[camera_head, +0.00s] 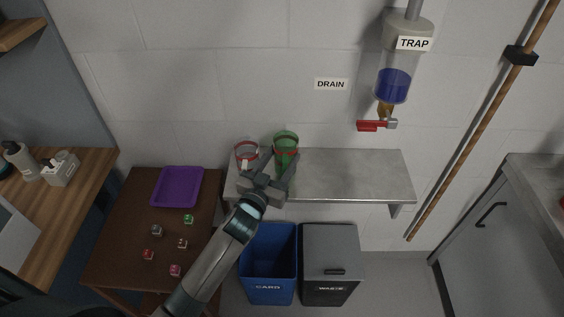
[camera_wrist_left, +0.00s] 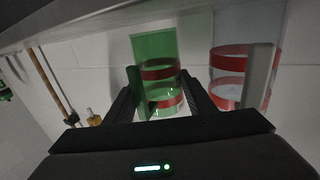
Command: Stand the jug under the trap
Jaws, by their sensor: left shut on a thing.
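A green see-through jug with red bands (camera_head: 286,142) is at the left part of the wall shelf. My left gripper (camera_head: 274,168) is shut on it, and in the left wrist view the green jug (camera_wrist_left: 155,52) shows between the two fingers. Whether its base touches the shelf is hidden by my gripper. The trap (camera_head: 393,84), a clear vessel with blue liquid, hangs on the wall at the upper right. A red tap (camera_head: 372,126) is at its lower end, above the right part of the shelf. My right gripper is not in view.
A clear jug with red bands (camera_head: 245,151) stands close left of the green one. The metal shelf (camera_head: 350,175) is bare to the right, under the trap. A blue bin (camera_head: 268,265) and a grey bin (camera_head: 331,255) stand below. A brown table (camera_head: 125,235) holds a purple tray (camera_head: 178,187).

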